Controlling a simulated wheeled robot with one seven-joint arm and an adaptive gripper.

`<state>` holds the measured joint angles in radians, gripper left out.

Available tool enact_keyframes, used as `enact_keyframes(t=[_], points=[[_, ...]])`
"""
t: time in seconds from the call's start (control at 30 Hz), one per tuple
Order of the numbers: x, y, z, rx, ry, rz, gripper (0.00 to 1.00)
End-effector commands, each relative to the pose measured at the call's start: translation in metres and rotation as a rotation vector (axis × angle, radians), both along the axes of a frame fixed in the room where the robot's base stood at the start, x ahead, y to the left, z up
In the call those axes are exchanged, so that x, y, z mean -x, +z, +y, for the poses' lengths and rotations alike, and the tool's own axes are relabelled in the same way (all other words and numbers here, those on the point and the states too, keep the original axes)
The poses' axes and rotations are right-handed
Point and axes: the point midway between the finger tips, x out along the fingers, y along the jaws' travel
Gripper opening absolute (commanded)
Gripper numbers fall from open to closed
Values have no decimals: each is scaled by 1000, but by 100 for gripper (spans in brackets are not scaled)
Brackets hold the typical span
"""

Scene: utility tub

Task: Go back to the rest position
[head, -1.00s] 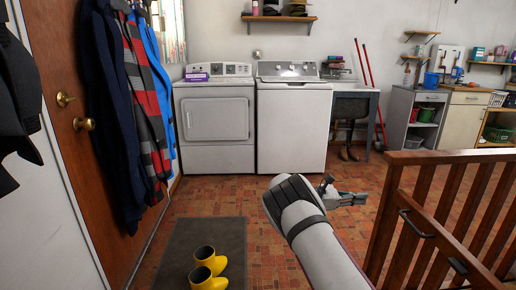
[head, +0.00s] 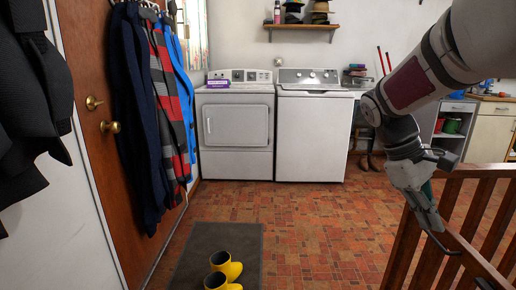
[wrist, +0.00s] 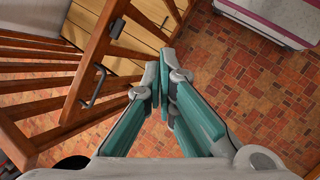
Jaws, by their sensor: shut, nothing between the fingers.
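My gripper (head: 434,222) hangs from my bent arm at the right of the head view, pointing down in front of the wooden railing gate. In the wrist view my gripper (wrist: 165,85) shows its teal fingers closed together at the tips, with nothing between them. The utility tub (head: 368,105) stands at the back, right of the white washer, and is largely hidden behind my arm.
The wooden railing (head: 458,236) is close to my gripper at right; its black handle (wrist: 93,86) shows in the wrist view. A washer (head: 310,135), a dryer (head: 236,135) and yellow boots (head: 226,266) on a dark mat (head: 205,243) are further left. Brick floor is clear mid-view.

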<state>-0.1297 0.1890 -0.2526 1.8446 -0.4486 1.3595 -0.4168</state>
Motion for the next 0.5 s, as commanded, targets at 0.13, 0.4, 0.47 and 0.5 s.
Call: enact_keyframes(t=[0.13, 0.4, 0.47, 0.5], points=[[52, 16, 26, -95, -78, -90, 0], [144, 23, 76, -241, -215, -223, 0], [164, 21, 87, -268, -246, -250, 0], [177, 19, 94, -285, -264, -267, 0]])
